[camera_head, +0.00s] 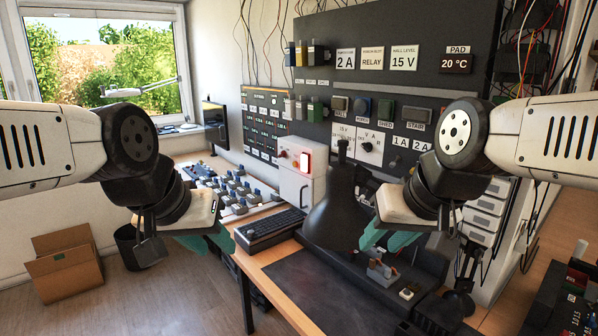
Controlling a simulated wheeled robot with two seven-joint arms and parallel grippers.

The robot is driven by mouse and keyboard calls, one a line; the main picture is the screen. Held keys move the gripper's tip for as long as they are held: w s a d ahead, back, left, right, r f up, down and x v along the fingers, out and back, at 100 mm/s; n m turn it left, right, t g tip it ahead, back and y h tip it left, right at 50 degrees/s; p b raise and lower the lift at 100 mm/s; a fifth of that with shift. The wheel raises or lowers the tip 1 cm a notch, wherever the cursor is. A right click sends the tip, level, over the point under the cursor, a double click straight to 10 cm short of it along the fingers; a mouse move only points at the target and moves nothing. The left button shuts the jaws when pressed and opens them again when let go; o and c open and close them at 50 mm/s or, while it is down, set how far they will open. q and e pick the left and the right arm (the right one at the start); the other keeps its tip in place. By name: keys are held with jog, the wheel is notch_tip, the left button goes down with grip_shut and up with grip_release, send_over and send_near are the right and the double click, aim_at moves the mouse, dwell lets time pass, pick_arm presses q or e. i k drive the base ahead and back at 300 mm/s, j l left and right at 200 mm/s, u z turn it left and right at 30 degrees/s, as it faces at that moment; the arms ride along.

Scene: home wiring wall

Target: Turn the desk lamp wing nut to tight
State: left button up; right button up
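A pale desk lamp (142,89) with a jointed arm stands at the far left back, in front of the window. Its wing nut is too small to make out. My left gripper (222,240) has teal fingers and hangs in front of the bench, well to the near side of the lamp and lower in the picture. My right gripper (372,238) also has teal fingers and is in front of the dark panel, far from the lamp. Neither gripper touches the lamp. I see nothing held in either, but the gaps between the fingers are not clear.
The wooden bench (283,292) carries a black keyboard (270,228) and a dark mat (325,292). Rows of small switches (235,190) lie behind. A dark control wall (400,40) rises at the back. A cardboard box (65,262) and a bin (128,242) stand on the left floor.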

aim_at(478, 253)
jog(key=z, duration=1.45)
